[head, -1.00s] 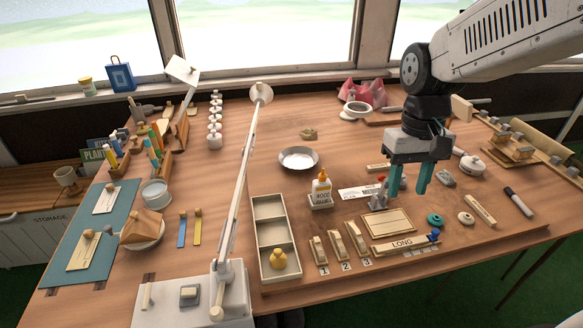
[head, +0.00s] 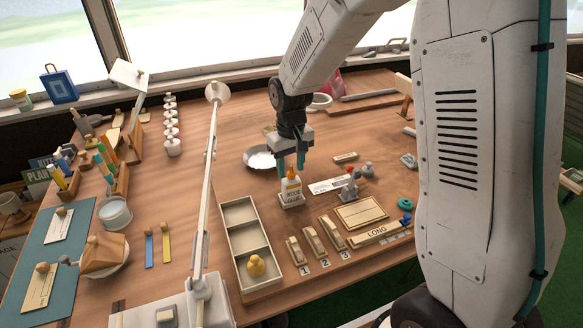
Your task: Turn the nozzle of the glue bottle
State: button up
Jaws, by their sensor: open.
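The glue bottle (head: 292,191) is white with an orange nozzle (head: 290,172) on top. It stands upright on a small light base on the wooden table, in the middle of the head view. My gripper (head: 291,172) points down with its two teal fingers apart, one on each side of the nozzle in the picture. The fingertips are at about the height of the nozzle. I cannot tell whether either finger touches it.
A white lamp arm (head: 207,180) and a divided tray (head: 229,229) stand to the left. A small grey device with a red top (head: 349,187) and a printed card (head: 325,186) are to the right.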

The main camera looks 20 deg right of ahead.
jog(key=shift+f, duration=0.5)
grip_shut()
